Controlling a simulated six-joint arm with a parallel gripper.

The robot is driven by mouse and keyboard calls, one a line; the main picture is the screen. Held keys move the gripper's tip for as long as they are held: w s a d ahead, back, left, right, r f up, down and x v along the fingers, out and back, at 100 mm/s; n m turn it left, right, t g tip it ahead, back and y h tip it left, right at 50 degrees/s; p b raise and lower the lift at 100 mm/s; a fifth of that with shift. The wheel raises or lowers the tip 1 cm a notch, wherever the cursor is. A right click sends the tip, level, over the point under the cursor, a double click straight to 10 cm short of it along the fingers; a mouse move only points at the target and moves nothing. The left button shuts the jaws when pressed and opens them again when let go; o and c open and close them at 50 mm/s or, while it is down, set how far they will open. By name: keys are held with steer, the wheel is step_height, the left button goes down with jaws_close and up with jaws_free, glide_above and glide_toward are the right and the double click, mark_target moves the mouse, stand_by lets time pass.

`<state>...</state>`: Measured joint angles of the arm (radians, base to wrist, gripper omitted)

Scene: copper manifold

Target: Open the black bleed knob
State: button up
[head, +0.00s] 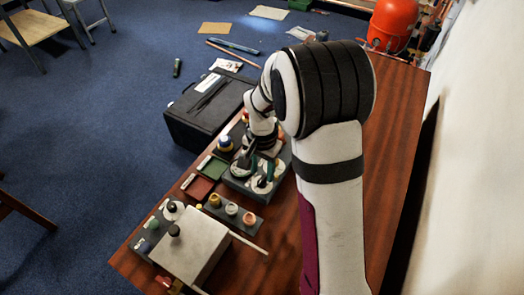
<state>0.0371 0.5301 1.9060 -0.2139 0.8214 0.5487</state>
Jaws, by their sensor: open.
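My gripper (255,164) is small and partly hidden by my own arm in the head view. It points down over a dark grey block (236,184) with pale round discs on top, and its fingers are apart. A small dark knob (262,182) stands on a pale disc at the front right of this block, close to the fingers. Another dark knob (175,230) sits on top of a pale box nearer the camera. I cannot tell for sure which one is the black bleed knob, or whether the fingers touch anything.
A red tray (199,189) and a green tray (213,167) lie left of the block. A dark strip with several coloured caps (231,209) lies in front, before the pale box (190,250). A black case (205,105) stands behind. The wooden table (285,235) is bare at right.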

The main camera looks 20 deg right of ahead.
mark_target(262, 179)
step_height(262, 179, up, 13)
stand_by(0.3)
steer(key=s+a+n+y, duration=0.1)
steer(key=s+a, duration=0.1)
steer(key=s, duration=1)
steer(key=s+a+n, duration=0.2)
steer(key=s, duration=1.1)
steer(key=shift+s+a+r+n+y, duration=0.2)
steer(key=shift+a+n+y, duration=0.1)
steer(key=shift+a+y, duration=0.1)
